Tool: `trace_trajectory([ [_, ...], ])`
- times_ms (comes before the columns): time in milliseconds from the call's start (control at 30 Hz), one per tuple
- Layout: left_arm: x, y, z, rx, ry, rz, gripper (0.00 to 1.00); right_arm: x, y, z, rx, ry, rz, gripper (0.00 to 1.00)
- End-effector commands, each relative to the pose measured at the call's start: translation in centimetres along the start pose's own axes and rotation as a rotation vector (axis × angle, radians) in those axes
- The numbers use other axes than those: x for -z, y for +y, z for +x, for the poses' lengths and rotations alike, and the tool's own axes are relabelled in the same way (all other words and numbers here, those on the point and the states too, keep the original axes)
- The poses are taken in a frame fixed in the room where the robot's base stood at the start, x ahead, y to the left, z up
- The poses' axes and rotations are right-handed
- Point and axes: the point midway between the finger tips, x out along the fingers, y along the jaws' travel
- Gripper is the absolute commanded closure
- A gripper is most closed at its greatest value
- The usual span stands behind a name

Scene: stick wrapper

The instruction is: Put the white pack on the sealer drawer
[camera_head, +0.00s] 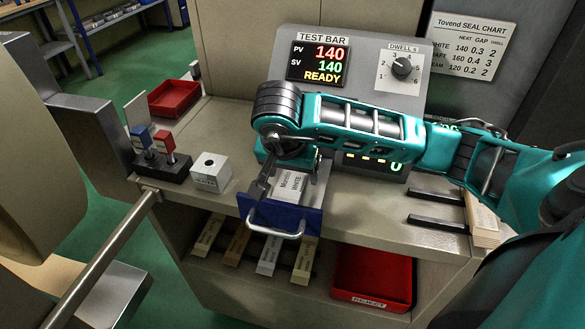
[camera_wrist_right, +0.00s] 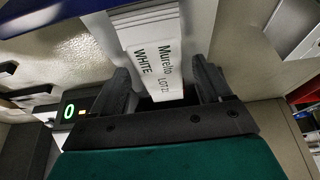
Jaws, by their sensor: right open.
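The white pack (camera_head: 291,187), labelled Murello WHITE, lies on the sealer drawer (camera_head: 312,222), which is pulled out and has a blue front and a metal handle. My right gripper (camera_head: 262,185) is low over the drawer at the pack's left side in the head view. In the right wrist view the pack (camera_wrist_right: 154,58) shows between the two spread fingers of my right gripper (camera_wrist_right: 160,75), with gaps at its sides. The fingers are open. My arm hides the sealer's opening and part of the pack. My left gripper is not in view.
A white block (camera_head: 210,172) with a hole and a stand with blue and red handled tools (camera_head: 160,150) are left of the drawer. A red tray (camera_head: 174,98) lies behind them. Wrapped sticks (camera_head: 270,255) and a red reject bin (camera_head: 372,280) are on the shelf below.

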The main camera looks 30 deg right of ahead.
Motion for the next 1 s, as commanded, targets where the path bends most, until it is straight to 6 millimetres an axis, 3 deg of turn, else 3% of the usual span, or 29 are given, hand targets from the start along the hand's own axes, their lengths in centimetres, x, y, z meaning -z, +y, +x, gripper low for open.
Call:
trace_trajectory([
  [267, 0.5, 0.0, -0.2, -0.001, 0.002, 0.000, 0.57, 0.1, 0.0, -0.5, 0.001, -0.001, 0.000, 0.22],
  [433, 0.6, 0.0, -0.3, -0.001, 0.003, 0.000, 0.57, 0.2, -0.1, -3.4, 0.006, 0.004, -0.001, 0.22],
  [700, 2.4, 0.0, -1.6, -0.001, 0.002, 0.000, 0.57, 0.4, -0.1, -8.8, 0.004, 0.006, 0.000, 0.22],
  [1000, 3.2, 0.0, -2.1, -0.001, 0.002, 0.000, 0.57, 0.2, -0.1, -11.8, 0.002, 0.002, 0.000, 0.22],
])
